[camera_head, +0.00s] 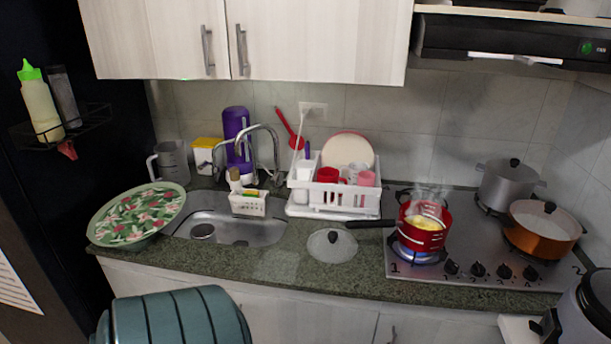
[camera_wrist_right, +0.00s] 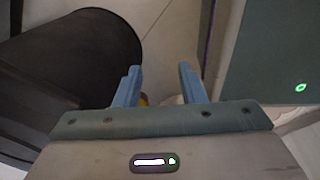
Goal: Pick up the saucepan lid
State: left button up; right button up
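The saucepan lid (camera_head: 320,247) is a round glass lid with a dark knob. It lies on the green-grey stone counter between the sink and the stove in the head view. The red saucepan (camera_head: 424,238) stands uncovered on a lit front burner, with yellow food inside and its black handle pointing left towards the lid. My right gripper (camera_wrist_right: 160,86) shows in the right wrist view with its two blue fingers apart and nothing held between them. The lid cannot be made out in that view. Neither gripper shows in the head view.
A white dish rack (camera_head: 334,200) with cups and a plate stands behind the lid. The sink (camera_head: 225,228) is to its left, with a floral dish (camera_head: 138,212) beyond. A grey pot (camera_head: 507,187) and an orange pan (camera_head: 541,231) stand on the stove. Counter beside the lid is clear.

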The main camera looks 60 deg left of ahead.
aim_at(332, 246)
jog(key=k+u, duration=0.15)
jog(key=u, duration=1.15)
jog(key=i+u, duration=0.35)
jog(key=i, duration=0.4)
